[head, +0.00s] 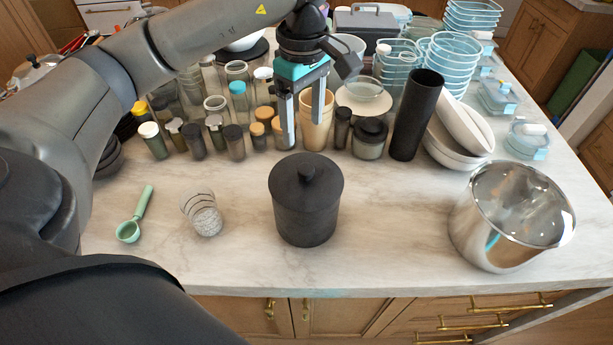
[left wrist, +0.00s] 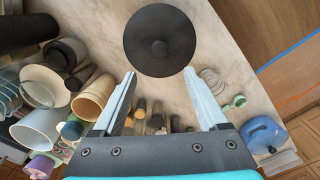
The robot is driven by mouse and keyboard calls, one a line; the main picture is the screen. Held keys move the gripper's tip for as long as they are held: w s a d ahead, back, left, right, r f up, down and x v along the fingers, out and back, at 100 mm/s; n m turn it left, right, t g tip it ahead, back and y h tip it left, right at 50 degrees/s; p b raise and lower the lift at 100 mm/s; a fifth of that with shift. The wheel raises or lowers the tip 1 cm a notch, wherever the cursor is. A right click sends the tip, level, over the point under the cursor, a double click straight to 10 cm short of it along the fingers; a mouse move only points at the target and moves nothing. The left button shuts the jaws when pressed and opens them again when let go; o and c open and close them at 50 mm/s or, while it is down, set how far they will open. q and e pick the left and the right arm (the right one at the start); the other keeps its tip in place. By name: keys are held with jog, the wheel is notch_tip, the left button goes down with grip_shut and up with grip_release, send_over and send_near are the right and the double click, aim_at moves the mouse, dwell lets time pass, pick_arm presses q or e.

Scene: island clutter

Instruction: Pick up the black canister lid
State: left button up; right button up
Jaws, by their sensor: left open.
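The black canister (head: 305,220) stands upright near the front middle of the marble counter. Its black lid (head: 306,180), with a round knob on top, sits on it. In the left wrist view the lid (left wrist: 160,42) shows from above as a dark disc with the knob near its centre. My left gripper (head: 303,140) is open and empty, with its fingers pointing down. In the head view it appears above and behind the lid, apart from it. In the left wrist view the lid lies beyond the two fingertips (left wrist: 159,72). My right gripper is not in view.
A steel pot (head: 511,215) stands at the right. Several jars, beige cups (head: 316,120) and a tall black cylinder (head: 415,115) crowd behind. Counter around the canister is clear.

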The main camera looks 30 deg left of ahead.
pick_arm(q)
send_over(306, 168)
jog(key=f, duration=0.5)
jog(key=shift+a+p, duration=0.25)
jog(key=shift+p, duration=0.05)
jog(key=f, duration=0.1)
jog(key=f+p, duration=0.1)
jog(key=f, duration=0.2)
jog(key=shift+d+f+p, duration=0.3)
jog(key=shift+f, duration=0.45)
grip_shut()
